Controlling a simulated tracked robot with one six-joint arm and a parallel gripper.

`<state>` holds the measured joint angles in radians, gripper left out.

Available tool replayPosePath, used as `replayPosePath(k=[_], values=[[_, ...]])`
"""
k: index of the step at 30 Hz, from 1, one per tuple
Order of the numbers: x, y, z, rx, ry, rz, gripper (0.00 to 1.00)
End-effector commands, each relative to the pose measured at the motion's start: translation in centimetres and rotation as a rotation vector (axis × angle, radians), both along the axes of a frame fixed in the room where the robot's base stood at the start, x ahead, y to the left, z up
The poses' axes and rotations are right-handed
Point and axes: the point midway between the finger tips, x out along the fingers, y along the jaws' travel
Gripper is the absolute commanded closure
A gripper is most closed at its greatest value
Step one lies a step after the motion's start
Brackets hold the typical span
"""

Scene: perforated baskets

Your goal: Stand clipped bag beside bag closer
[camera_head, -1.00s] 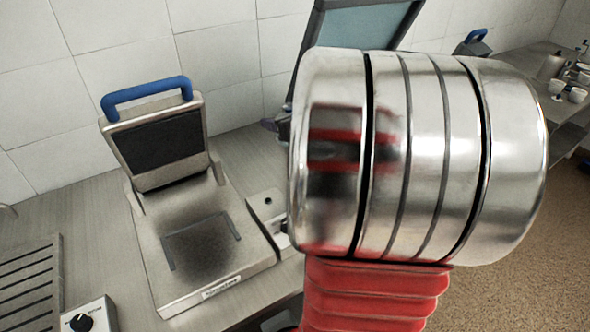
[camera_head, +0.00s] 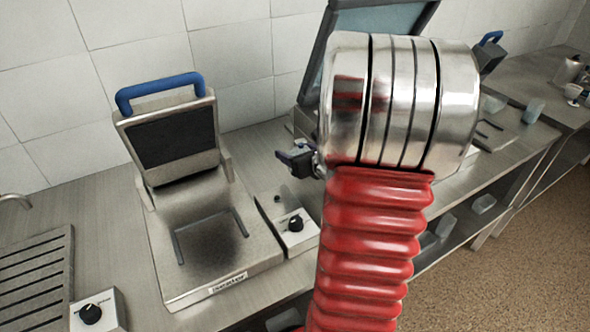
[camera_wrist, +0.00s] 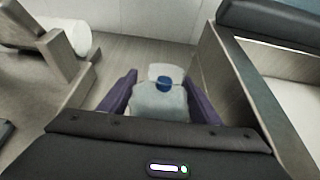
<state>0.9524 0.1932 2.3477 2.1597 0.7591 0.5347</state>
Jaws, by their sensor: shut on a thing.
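My gripper (camera_wrist: 162,92) shows in the wrist view with its two purple fingers on either side of a pale grey-white bag (camera_wrist: 158,102). A small round blue clip (camera_wrist: 164,84) sits near the bag's top. My gripper is shut on this bag. An appliance with a raised lid and blue handle (camera_head: 160,88) stands at left. I cannot tell whether it is the bag closer.
A control box with a black knob (camera_head: 294,226) adjoins the appliance's right side. Another knob box (camera_head: 92,312) and a slatted grey rack (camera_head: 38,272) are at lower left. A second raised lid (camera_head: 372,22) stands behind my arm. Cups (camera_head: 533,111) stand farther right.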

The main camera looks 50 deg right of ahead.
Motion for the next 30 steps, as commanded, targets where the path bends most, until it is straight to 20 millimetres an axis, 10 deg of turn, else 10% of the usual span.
replayPosePath(k=[30], values=[[0.0,0.0,-6.6,0.001,0.001,0.000,0.73]])
